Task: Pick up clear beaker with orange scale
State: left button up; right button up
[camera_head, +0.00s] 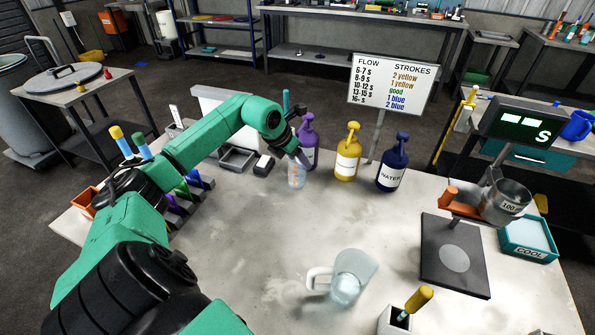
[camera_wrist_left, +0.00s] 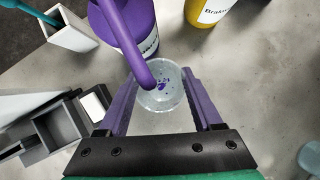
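The clear beaker with orange scale (camera_head: 297,174) is at the back middle of the table, by the purple pump bottle (camera_head: 308,140). In the left wrist view the beaker (camera_wrist_left: 161,90) lies between my purple fingers, with purple specks showing in it. The purple bottle's spout (camera_wrist_left: 139,60) reaches over the beaker. My left gripper (camera_head: 299,155) also shows in the left wrist view (camera_wrist_left: 160,88), with one finger close on each side of the beaker. Whether both fingers press on it is unclear. My right gripper is not in view.
A yellow bottle (camera_head: 347,158) and a blue WATER bottle (camera_head: 391,166) stand to the right. A clear pitcher (camera_head: 348,279) is at the front. A grey tray (camera_head: 237,158) lies left of the beaker. A balance plate (camera_head: 455,252) is at right. The middle table is clear.

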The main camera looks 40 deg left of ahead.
pick_arm(q)
grip_shut()
jog(key=shift+r, duration=0.15)
jog(key=s+a+r+b, duration=0.1)
jog(key=s+r+b, duration=0.2)
jog(key=s+b, duration=1.4)
jog(key=shift+s+b, duration=0.35)
jog(key=shift+s, duration=0.15)
jog(key=shift+r, duration=0.15)
dwell(1.9)
